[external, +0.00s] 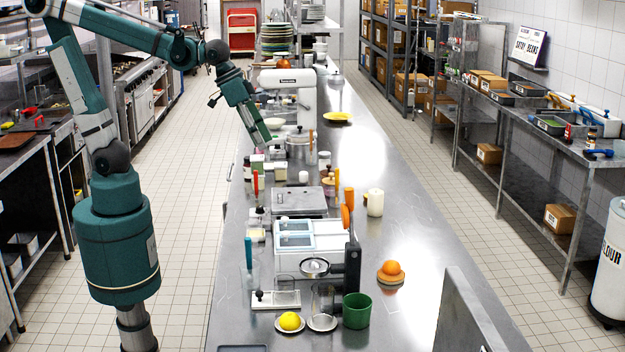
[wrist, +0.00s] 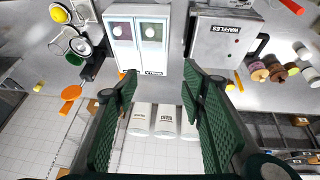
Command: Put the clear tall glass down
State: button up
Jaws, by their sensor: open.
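A clear tall glass (external: 323,298) appears to stand on a small saucer (external: 322,324) near the front of the steel counter, left of the green cup (external: 356,310). Its outline is faint, and I cannot make it out surely in the wrist view. My gripper (external: 262,138) is up over the counter's left edge, well behind the glass and apart from it. In the wrist view my gripper (wrist: 160,84) has its two green ridged fingers wide apart, with nothing between them. Beyond the fingers show floor tiles and white containers (wrist: 165,121).
A white two-window machine (external: 305,238) and a waffle maker (external: 299,200) stand mid-counter. A lemon on a plate (external: 290,322) and an orange (external: 391,268) are near the front. A white mixer (external: 290,90) stands near my gripper. The counter's right side is mostly clear.

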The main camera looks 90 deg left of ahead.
jog(key=s+a+f+t+y, duration=0.1)
jog(key=s+a+f+t, duration=0.1)
jog(key=s+a, duration=0.8)
jog(key=shift+s+f, duration=0.65)
jog(key=shift+s, duration=0.2)
